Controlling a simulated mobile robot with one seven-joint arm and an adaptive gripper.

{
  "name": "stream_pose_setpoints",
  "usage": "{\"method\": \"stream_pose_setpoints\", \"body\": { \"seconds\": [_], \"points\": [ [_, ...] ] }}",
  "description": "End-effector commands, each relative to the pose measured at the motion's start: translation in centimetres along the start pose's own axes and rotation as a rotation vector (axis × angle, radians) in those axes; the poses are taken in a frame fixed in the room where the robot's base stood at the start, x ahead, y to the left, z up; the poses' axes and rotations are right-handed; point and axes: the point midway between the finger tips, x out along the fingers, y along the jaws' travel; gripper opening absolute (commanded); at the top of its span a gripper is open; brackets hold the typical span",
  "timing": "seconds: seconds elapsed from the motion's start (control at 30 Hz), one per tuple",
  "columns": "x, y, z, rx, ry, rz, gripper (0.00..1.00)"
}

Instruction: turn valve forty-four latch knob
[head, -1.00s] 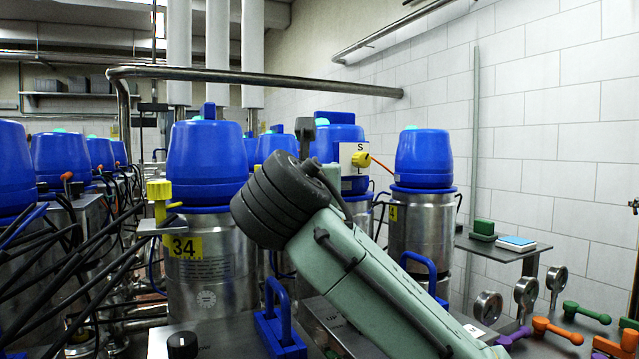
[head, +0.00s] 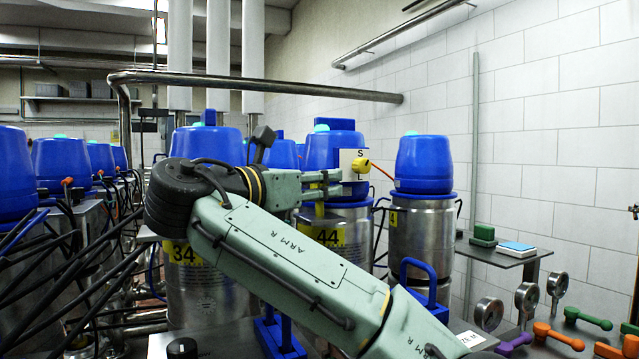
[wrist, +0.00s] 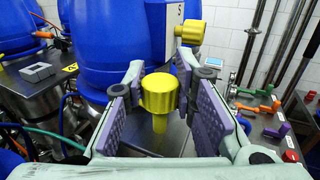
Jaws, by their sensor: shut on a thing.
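Valve 44 is a steel body with a blue cap (head: 334,150) and a yellow "44" label (head: 327,235) in the head view. My gripper (head: 332,183) reaches across its front from the left. In the wrist view my gripper (wrist: 160,82) is shut on a yellow latch knob (wrist: 158,94), one finger on each side. The knob stands upright on a yellow stem. In the head view my fingers mostly hide this knob. A second yellow knob (head: 361,165) sits on a white plate marked S; it also shows in the wrist view (wrist: 190,33), just beyond the fingertips.
Valve 34 (head: 184,252) stands left, partly behind my arm. Another blue-capped valve (head: 424,162) stands right. A blue handle (head: 425,270) rises in front. Black cables (head: 75,265) crowd the left. Gauges (head: 526,296) and coloured levers (head: 556,335) are at lower right.

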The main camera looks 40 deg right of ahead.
Motion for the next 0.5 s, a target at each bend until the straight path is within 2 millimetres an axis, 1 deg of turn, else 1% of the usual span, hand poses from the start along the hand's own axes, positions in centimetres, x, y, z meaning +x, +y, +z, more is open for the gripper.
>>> {"method": "stream_pose_setpoints", "body": {
  "seconds": [0.37,0.4,0.5],
  "points": [
    [-0.01,0.01,0.09,0.001,-0.001,-0.003,0.0],
    [-0.01,0.01,0.09,0.001,-0.001,-0.003,0.26],
    [-0.01,0.01,0.07,0.001,-0.001,-0.002,0.33]
  ]
}}
